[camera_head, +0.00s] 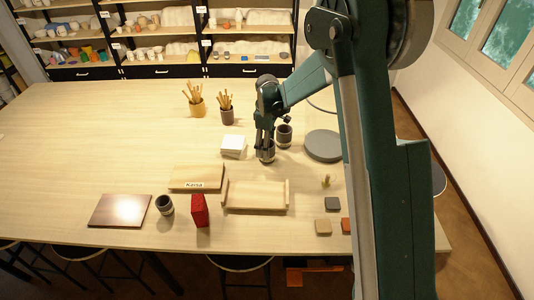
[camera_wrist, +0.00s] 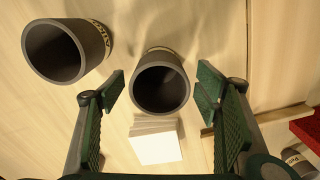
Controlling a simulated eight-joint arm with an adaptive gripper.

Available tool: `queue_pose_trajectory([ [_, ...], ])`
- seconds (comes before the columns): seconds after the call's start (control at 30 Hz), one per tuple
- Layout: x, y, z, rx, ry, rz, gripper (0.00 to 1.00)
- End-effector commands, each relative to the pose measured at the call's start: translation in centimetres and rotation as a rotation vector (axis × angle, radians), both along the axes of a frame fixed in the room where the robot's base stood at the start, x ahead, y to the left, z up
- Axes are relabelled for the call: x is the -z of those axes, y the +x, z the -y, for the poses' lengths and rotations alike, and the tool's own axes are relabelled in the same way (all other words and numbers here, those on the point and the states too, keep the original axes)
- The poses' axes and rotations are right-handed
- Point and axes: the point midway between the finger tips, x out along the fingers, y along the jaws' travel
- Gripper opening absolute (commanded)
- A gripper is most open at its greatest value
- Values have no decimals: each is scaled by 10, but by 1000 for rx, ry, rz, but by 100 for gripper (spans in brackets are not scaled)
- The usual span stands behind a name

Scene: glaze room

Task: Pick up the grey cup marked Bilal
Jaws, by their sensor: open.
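A dark grey cup (camera_wrist: 160,88) stands upright with its open mouth toward the wrist camera. Its pale label is mostly hidden by the angle, and I cannot read the name. My gripper (camera_wrist: 161,92) is open, with one finger on each side of this cup and gaps showing. In the head view my gripper (camera_head: 266,143) is above and around the same cup (camera_head: 268,156). A second dark grey cup (camera_wrist: 60,52) stands to the left in the wrist view, its label only partly visible; it also shows in the head view (camera_head: 284,138).
A third dark cup (camera_head: 164,206) stands beside a red block (camera_head: 200,210) near the front edge. A white tile stack (camera_head: 233,146), wooden stand (camera_head: 255,196), grey disc (camera_head: 323,146) and brush pots (camera_head: 226,115) surround the gripper. The table's left side is clear.

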Motion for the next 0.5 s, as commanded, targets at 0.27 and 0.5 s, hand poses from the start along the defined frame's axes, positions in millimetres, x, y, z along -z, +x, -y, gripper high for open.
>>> queue_pose_trajectory([
  [0.27,4,0,0,0,0,0,63],
  [0.5,23,1,-1,0,0,0,63],
])
